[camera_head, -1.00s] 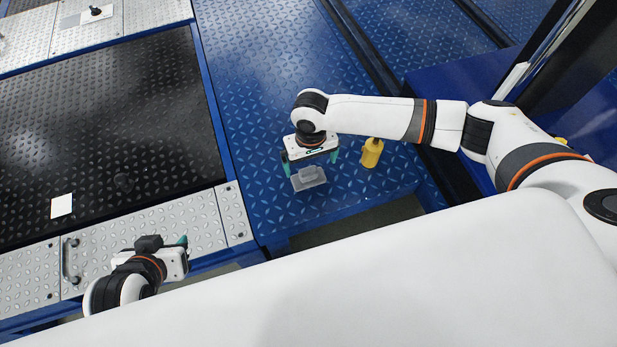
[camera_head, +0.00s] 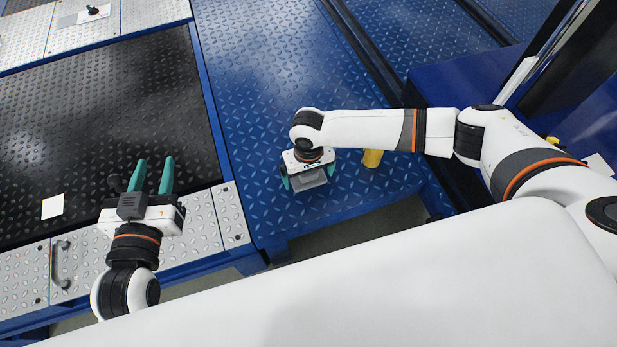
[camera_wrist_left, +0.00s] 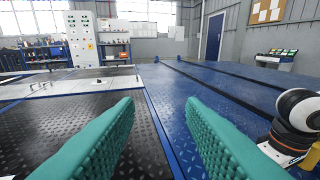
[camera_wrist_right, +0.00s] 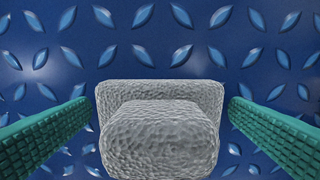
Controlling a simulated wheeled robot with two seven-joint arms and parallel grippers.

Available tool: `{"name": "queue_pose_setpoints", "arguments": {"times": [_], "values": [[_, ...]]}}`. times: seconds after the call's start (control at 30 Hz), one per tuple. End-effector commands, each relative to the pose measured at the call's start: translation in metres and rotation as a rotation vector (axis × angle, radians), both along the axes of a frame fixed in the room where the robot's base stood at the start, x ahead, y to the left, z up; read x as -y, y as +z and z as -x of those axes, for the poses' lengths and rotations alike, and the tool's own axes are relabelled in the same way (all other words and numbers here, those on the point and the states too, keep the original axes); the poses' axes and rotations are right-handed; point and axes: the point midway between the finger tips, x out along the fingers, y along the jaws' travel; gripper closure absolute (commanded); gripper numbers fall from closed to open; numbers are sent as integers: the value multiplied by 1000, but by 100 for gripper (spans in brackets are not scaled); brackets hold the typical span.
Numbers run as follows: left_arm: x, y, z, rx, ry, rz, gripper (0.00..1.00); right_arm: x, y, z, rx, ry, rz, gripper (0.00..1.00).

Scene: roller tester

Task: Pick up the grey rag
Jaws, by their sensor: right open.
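The grey rag (camera_head: 309,181) lies folded on the blue diamond-plate floor. My right gripper (camera_head: 307,184) is low over it, with one teal finger on either side. In the right wrist view the rag (camera_wrist_right: 160,128) sits between the two open fingers (camera_wrist_right: 160,125), with a gap on each side, so neither finger touches it. My left gripper (camera_head: 154,176) is open and empty above the silver plate and black panel at the left. Its two teal fingers also show in the left wrist view (camera_wrist_left: 160,135).
A yellow bottle (camera_head: 373,158) stands on the blue plate just right of my right gripper, partly hidden by my arm. A white card (camera_head: 53,207) lies on the black panel (camera_head: 110,110). A handle (camera_head: 62,263) rises from the silver plate. The blue plate behind the rag is clear.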

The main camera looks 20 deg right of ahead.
Motion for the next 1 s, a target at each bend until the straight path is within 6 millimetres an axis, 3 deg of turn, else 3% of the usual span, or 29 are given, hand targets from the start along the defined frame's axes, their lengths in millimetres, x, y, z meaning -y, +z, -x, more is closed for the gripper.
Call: {"name": "queue_pose_setpoints", "arguments": {"times": [0.3,0.57,0.9,1.0], "values": [[1,4,-1,24,-2,7,64,0,-2,0,0,0,0,2],[1,4,-1,23,-1,6,64,0,-2,0,0,0,0,42],[1,3,0,11,-1,4,64,0,1,0,1,0,-1,42],[-2,-7,2,-49,4,-13,64,-1,6,0,1,1,-1,42]]}}
